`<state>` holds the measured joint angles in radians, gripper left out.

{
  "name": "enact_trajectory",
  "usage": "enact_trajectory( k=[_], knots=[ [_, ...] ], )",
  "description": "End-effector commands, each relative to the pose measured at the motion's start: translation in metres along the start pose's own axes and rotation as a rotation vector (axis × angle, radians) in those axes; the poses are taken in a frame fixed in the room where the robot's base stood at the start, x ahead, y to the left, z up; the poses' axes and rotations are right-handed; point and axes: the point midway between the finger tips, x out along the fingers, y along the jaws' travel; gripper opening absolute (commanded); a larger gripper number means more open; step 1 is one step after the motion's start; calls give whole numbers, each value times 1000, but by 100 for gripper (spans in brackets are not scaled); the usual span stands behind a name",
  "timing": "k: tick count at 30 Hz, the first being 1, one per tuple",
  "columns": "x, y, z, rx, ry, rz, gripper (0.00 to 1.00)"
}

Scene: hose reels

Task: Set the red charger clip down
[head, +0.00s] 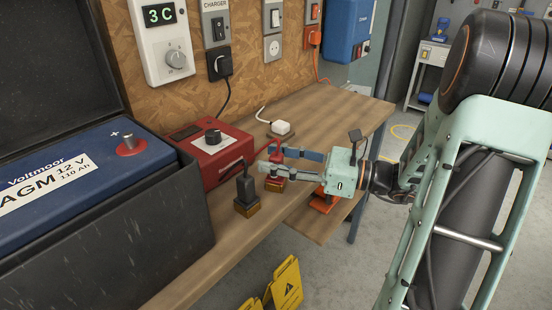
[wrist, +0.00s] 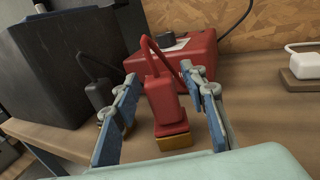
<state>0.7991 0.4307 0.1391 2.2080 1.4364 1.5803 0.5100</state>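The red charger clip (wrist: 163,98) stands upright on its brass-coloured foot on the wooden bench; its red cable loops from the top. In the head view the clip (head: 275,184) shows below my fingers, partly hidden by them. My gripper (head: 270,159) is open around it. In the wrist view the blue-padded fingers of my gripper (wrist: 160,78) stand on either side of the clip, with a gap visible at each side. The red charger box (head: 216,158) is just behind the clip.
A black clip (head: 246,192) stands close by, to the left of the red one. The big battery (head: 75,170) in its dark case fills the left. A white block (head: 281,128) lies behind. The bench's front edge (head: 205,268) is near.

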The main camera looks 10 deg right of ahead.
Motion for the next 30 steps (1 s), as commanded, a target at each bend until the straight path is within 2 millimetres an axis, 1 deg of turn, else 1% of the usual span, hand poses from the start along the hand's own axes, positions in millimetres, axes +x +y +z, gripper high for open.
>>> enact_trajectory(
  k=[3, 5, 8, 15, 18, 21, 25, 30],
  knots=[
    [0, 0, 5, -2, 0, 0, 39],
    [-7, -1, 4, 0, 1, -3, 39],
    [-24, -1, 5, 1, 0, -5, 39],
    [-77, -1, 5, 1, 1, -4, 39],
    [-95, -1, 5, 1, 0, -3, 39],
    [-109, -1, 4, 0, 1, -3, 39],
    [-118, 0, 4, 0, -1, 0, 39],
    [-120, 0, 3, 0, 0, 1, 39]
  ],
)
